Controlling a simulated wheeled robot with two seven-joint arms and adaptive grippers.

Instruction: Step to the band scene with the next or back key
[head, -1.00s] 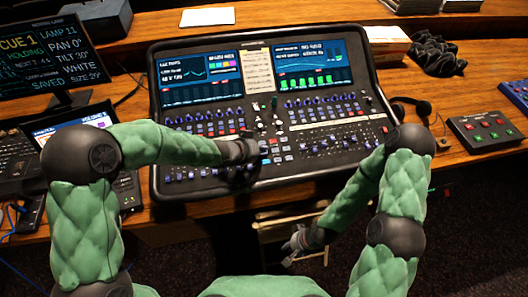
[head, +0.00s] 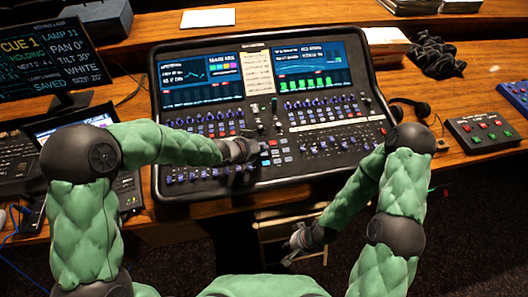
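The mixing desk (head: 245,186) stands in front of me with two lit screens, a left screen (head: 201,74) and a right screen (head: 308,69). A pale paper strip (head: 258,72) with writing sits between them. A group of small lit keys (head: 276,153) lies at the desk's middle, some red, some pale blue. My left gripper (head: 253,150) is over the desk, just left of these keys; its fingers are small and dark, and I cannot tell whether they touch a key. My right gripper (head: 294,243) hangs low in front of the desk's front edge, away from it; its finger gap is unclear.
A monitor (head: 48,60) reading CUE 1 and a laptop (head: 75,128) stand at the left. Headphones (head: 410,108), a button box (head: 483,131) and a dark cloth bundle (head: 437,55) lie at the right. Open floor lies at the lower right.

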